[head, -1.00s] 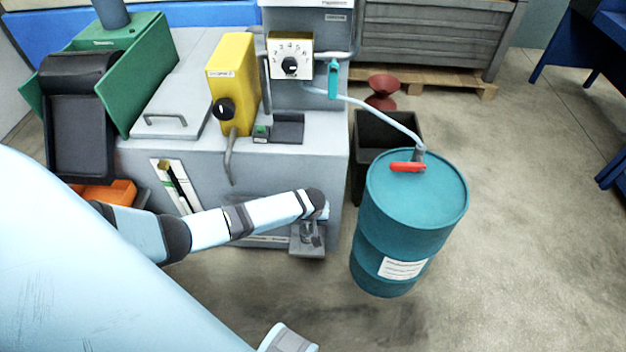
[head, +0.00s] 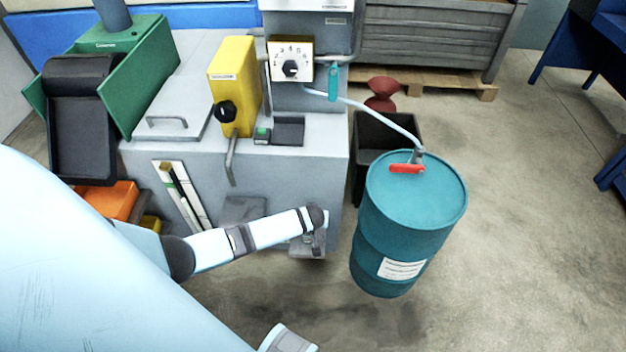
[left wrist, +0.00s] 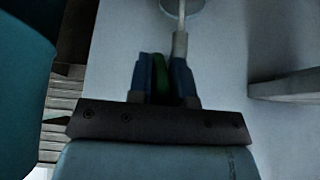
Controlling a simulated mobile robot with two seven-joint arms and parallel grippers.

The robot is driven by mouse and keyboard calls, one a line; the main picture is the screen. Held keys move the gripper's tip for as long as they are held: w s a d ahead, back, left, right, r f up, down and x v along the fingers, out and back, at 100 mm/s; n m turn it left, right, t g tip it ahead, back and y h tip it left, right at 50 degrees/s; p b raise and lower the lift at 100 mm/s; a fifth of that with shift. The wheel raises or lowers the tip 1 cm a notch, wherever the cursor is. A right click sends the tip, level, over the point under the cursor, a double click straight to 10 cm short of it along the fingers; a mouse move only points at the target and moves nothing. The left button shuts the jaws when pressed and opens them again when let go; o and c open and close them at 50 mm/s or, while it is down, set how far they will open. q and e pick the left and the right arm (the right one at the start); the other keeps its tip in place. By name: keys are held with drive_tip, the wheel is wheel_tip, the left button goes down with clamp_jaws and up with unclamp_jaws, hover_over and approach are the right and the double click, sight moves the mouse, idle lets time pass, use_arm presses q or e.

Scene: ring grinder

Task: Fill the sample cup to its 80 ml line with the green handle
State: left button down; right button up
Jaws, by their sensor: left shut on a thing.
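My left arm reaches across the front of the grey machine, its wrist above a small grey shelf (head: 308,252). What looks like a small clear cup (head: 308,239) stands on that shelf, partly hidden by the wrist. My left gripper (left wrist: 165,78) shows in the left wrist view, its blue fingers shut on a green handle (left wrist: 160,75). A pale rod (left wrist: 181,38) runs up beside the fingers to a round grey piece at the top edge. The head view hides the gripper and the handle. The cup's level and lines are too small to read.
A teal drum (head: 412,215) with a red lever (head: 406,169) stands right of the wrist, with a dark bin (head: 368,135) behind it. A yellow box (head: 233,90) and a numbered dial (head: 291,65) are above. Open floor lies in front.

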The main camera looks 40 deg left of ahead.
use_arm(q)
drive_tip(key=c, duration=1)
unclamp_jaws()
drive_tip(key=shift+c, duration=0.2)
drive_tip(key=p+v, duration=0.4)
drive_tip(key=v, duration=1)
drive_tip(key=shift+p, duration=0.4)
drive_tip(key=shift+s+f, duration=0.1)
drive_tip(key=shift+f, duration=0.05)
